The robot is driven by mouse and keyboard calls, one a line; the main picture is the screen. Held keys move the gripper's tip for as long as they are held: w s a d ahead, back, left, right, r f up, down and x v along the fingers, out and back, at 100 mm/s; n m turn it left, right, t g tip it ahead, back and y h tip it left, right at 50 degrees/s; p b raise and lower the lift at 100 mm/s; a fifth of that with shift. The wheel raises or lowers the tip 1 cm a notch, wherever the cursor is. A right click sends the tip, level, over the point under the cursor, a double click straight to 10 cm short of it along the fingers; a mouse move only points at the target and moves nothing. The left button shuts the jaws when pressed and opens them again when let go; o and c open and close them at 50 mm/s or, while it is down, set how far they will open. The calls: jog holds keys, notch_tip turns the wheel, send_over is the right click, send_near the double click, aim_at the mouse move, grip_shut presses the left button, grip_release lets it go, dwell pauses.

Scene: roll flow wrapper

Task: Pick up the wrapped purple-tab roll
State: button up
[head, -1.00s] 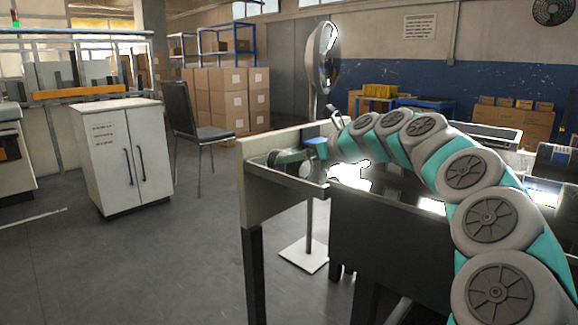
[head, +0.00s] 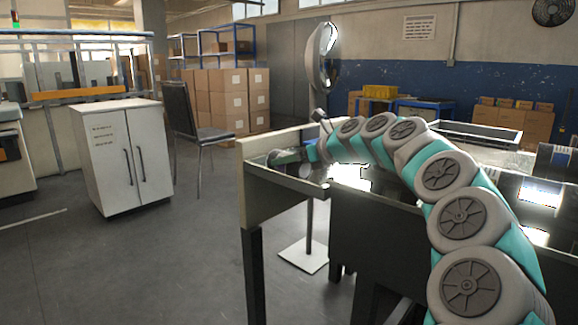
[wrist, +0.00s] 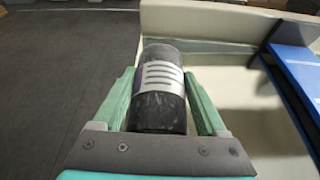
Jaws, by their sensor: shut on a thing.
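A dark, shiny cylindrical roll (wrist: 158,112) with a silver striped label sits between the two green fingers of my gripper (wrist: 160,76) in the wrist view. The fingers are shut on its sides. In the head view my gripper (head: 288,156) is over the left end of the pale-walled trough. The roll is small and hard to tell there.
The trough's pale end wall (head: 285,145) and side rise close around my gripper. A blue strip (wrist: 300,80) lies at the right in the wrist view. A white cabinet (head: 125,155) and a chair (head: 195,125) stand left, with open floor between.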

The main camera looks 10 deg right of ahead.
grip_shut()
jog(key=shift+r, duration=0.1)
